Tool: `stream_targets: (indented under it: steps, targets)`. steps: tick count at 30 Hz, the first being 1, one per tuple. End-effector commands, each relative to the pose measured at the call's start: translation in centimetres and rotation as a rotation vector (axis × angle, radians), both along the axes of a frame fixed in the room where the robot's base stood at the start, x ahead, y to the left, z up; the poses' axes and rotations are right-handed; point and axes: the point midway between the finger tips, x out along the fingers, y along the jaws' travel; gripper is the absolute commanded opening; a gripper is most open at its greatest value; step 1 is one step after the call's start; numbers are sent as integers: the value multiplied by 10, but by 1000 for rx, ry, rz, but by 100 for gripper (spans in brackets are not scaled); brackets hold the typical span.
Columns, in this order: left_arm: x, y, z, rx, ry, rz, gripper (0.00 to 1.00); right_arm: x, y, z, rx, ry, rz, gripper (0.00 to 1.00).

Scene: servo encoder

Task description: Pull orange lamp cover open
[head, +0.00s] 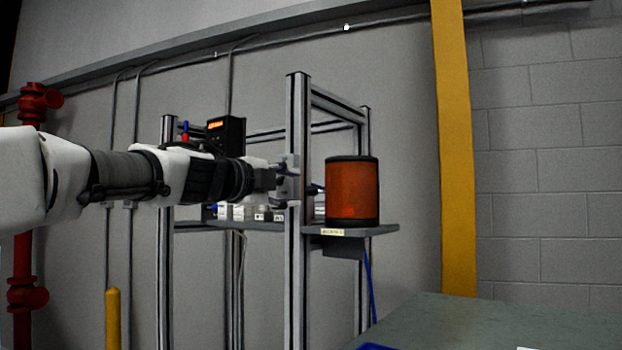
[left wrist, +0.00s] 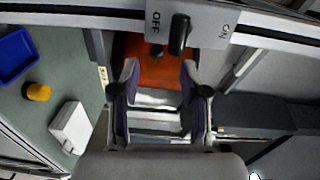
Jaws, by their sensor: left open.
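The orange lamp cover (head: 352,192) is a cylinder with black top and bottom rims, upright on a small grey shelf (head: 385,230) on the metal frame. In the left wrist view part of its orange surface (left wrist: 152,72) shows beyond my fingers, partly hidden by a switch box. My left gripper (head: 306,190) is by the frame post, just left of the cover in the head view. Its two fingers (left wrist: 160,75) are spread with nothing between them. Whether a finger touches the cover cannot be told. My right gripper is not in view.
A grey box with a black ON/OFF switch (left wrist: 180,34) is close to my left fingers. A metal frame post (head: 297,260) stands beside the gripper. The wrist view shows a blue tray (left wrist: 15,55), a yellow-orange knob (left wrist: 38,92) and a white box (left wrist: 72,128).

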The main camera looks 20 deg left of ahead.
Motion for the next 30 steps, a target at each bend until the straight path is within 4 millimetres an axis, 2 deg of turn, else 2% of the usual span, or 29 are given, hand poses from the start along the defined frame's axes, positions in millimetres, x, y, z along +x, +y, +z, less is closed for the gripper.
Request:
stream_targets:
  steps: [1, 3, 4, 6, 10, 19, 20, 21, 23, 24, 30]
  targets:
    - [5, -2, 10, -3, 7, 2, 45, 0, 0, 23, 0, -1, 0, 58]
    - [14, -3, 6, -1, 11, 8, 45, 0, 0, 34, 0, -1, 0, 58]
    - [22, -7, 0, 2, 8, 8, 45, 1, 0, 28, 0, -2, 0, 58]
    - [36, -12, -2, 3, 8, 7, 45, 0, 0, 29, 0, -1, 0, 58]
    - [53, -18, -3, 2, 7, 7, 45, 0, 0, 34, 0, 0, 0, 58]
    - [59, -20, -4, 0, 6, 7, 45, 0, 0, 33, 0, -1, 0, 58]
    - [59, -20, -4, 0, 6, 7, 42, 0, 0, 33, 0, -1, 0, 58]
    - [59, -20, -4, 0, 6, 7, 27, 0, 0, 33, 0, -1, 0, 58]
    - [59, -20, -5, 1, 7, 7, 6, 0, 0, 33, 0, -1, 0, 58]
    - [59, -20, -5, 1, 7, 7, 0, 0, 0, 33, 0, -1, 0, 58]
    - [59, -21, -4, 0, 6, 7, 0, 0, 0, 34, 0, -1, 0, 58]
